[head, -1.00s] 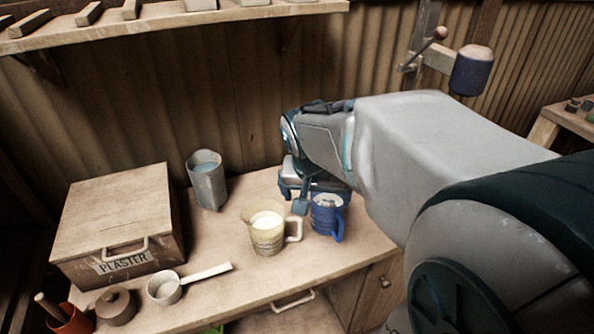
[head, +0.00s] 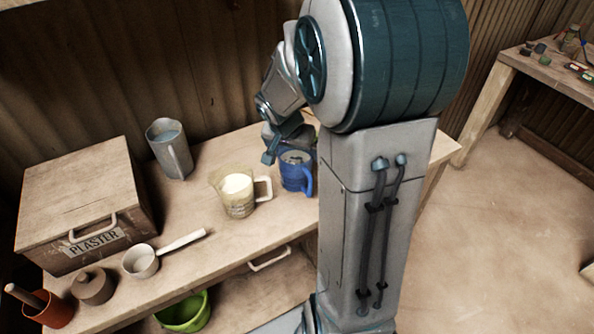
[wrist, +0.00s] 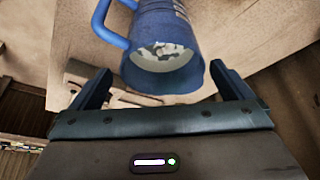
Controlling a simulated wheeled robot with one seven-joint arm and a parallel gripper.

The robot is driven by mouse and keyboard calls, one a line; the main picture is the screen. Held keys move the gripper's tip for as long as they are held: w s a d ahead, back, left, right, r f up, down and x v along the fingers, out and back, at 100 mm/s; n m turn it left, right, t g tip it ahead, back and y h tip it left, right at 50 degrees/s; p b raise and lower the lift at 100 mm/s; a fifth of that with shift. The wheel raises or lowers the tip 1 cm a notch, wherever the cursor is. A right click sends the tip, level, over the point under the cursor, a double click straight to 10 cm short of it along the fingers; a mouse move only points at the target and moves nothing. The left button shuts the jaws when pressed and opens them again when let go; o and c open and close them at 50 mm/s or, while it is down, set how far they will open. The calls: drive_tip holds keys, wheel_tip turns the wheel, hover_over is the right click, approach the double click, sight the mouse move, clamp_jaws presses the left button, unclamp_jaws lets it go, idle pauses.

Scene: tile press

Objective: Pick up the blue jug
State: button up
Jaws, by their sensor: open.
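The blue jug (head: 291,176) stands upright near the right part of the bench, with its handle facing front right. In the wrist view the jug (wrist: 162,45) shows its open mouth with whitish bits inside, and its handle is at the upper left. My gripper (head: 272,150) is just behind and above the jug in the head view. In the wrist view my gripper (wrist: 165,85) is open, its two fingers spread to either side of the jug's rim, with nothing held.
A yellowish jug of white liquid (head: 232,200) stands close left of the blue jug. A grey metal jug (head: 170,158), a plaster box (head: 75,200), a scoop (head: 142,262) and a lidded pot (head: 92,286) stand further left. A green bowl (head: 186,312) is below the bench.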

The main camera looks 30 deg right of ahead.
sight(295, 156)
drive_tip(key=shift+x, duration=2.55)
drive_tip(key=shift+w+a, duration=0.1)
drive_tip(key=c, duration=1.2)
drive_tip(key=shift+r, duration=0.2)
drive_tip(key=shift+c, duration=0.2)
